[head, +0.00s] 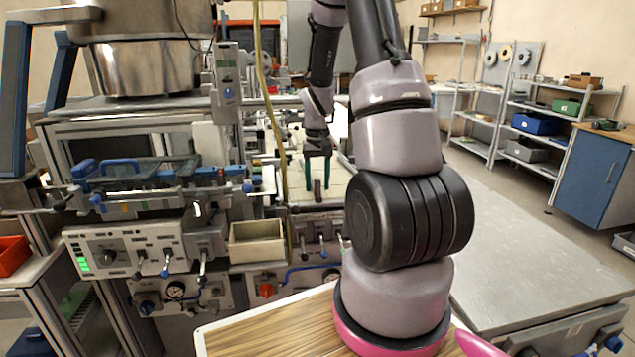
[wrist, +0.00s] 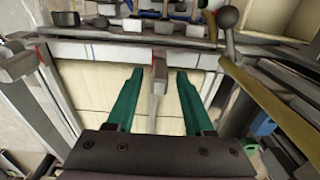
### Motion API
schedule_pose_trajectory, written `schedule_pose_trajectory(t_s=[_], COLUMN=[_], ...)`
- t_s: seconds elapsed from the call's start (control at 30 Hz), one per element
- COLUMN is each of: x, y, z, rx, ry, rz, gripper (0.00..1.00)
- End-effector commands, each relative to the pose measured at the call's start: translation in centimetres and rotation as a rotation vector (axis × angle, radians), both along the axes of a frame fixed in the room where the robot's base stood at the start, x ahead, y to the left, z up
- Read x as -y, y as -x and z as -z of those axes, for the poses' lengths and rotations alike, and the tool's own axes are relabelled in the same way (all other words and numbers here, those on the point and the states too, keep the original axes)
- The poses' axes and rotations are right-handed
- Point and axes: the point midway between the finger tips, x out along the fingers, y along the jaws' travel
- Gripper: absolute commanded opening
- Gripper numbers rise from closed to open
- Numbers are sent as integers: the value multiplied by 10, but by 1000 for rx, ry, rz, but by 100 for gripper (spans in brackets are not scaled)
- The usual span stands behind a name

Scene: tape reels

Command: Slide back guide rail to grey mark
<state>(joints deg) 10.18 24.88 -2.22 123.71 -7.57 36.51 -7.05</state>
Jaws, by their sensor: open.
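My gripper (head: 317,182) points down over the pale work surface of the machine, beyond the front panel. Its green fingers are apart, and it also shows in the wrist view (wrist: 158,78). A narrow grey upright piece (wrist: 160,66), perhaps part of the guide rail, stands between the fingertips in the wrist view. Gaps show on both sides of it, so the fingers do not visibly grip it. In the head view a small dark grey post (head: 318,192) stands just below the fingers. I cannot make out a grey mark, and I cannot tell front rail from back rail.
A grey bar (wrist: 100,50) crosses the far edge of the pale surface (wrist: 88,84). A ball-ended lever (wrist: 227,18) stands to its right. An open beige bin (head: 257,243) and a yellow cable (head: 268,100) are left of my gripper. A bare grey table (head: 540,235) is at right.

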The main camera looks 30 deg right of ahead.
Motion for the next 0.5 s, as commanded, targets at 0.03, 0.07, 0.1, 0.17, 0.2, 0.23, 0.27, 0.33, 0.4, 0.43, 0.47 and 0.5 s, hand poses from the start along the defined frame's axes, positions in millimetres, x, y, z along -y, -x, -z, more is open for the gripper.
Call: schedule_pose_trajectory(t_s=[0.03, 0.07, 0.1, 0.17, 0.2, 0.23, 0.27, 0.33, 0.4, 0.43, 0.47, 0.5], x=[0, 0, 0, 0, 0, 0, 0, 0, 0, 0, 0, 0], y=[0, 0, 0, 0, 0, 0, 0, 0, 0, 0, 0, 0], z=[0, 0, 0, 0, 0, 0, 0, 0, 0, 0, 0, 0], rx=[0, 0, 0, 0, 0, 0, 1, 1, 1, 1, 1, 1], ry=[0, 0, 0, 0, 0, 0, 0, 0, 0, 0, 0, 0], rz=[0, 0, 0, 0, 0, 0, 0, 0, 0, 0, 0, 0], gripper=[52, 52, 52, 52, 52, 41, 30, 3, 0, 0, 0, 0])
